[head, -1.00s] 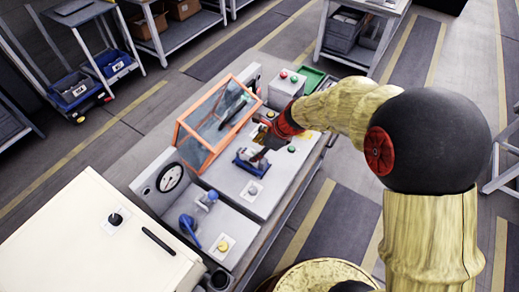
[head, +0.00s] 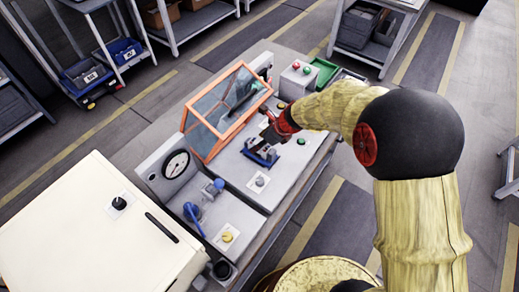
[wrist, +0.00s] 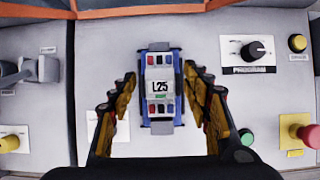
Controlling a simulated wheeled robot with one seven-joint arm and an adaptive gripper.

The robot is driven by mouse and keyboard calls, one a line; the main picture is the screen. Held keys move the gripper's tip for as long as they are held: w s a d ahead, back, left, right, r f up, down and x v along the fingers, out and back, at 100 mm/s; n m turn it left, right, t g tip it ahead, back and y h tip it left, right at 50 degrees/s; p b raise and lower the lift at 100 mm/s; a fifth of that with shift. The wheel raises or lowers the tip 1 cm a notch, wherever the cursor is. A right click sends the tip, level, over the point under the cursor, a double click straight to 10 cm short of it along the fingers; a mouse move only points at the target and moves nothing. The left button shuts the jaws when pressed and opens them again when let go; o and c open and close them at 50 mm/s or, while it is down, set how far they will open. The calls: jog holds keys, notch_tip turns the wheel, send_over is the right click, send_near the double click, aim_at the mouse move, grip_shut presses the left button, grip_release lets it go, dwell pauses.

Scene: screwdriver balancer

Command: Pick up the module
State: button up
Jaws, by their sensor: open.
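In the head view the module (head: 262,153) shows as a small blue and grey thing in front of the orange-framed glass guard. My gripper (wrist: 160,88) is open, with one yellow and black finger on each side of the module. Small gaps show between the fingers and the module in the wrist view. In the head view the gripper (head: 272,137) is just over the module and partly hides it.
The orange-framed guard (head: 222,112) stands behind the module. A program knob (wrist: 257,49), a yellow button (wrist: 297,42), a green button (wrist: 246,137) and a red mushroom button (wrist: 307,134) are to the right. A pressure gauge (head: 176,164) and blue valves stand to the left.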

jog(key=shift+w+a+f, duration=0.15)
jog(key=shift+f, duration=0.15)
jog(key=shift+c, duration=1)
grip_shut()
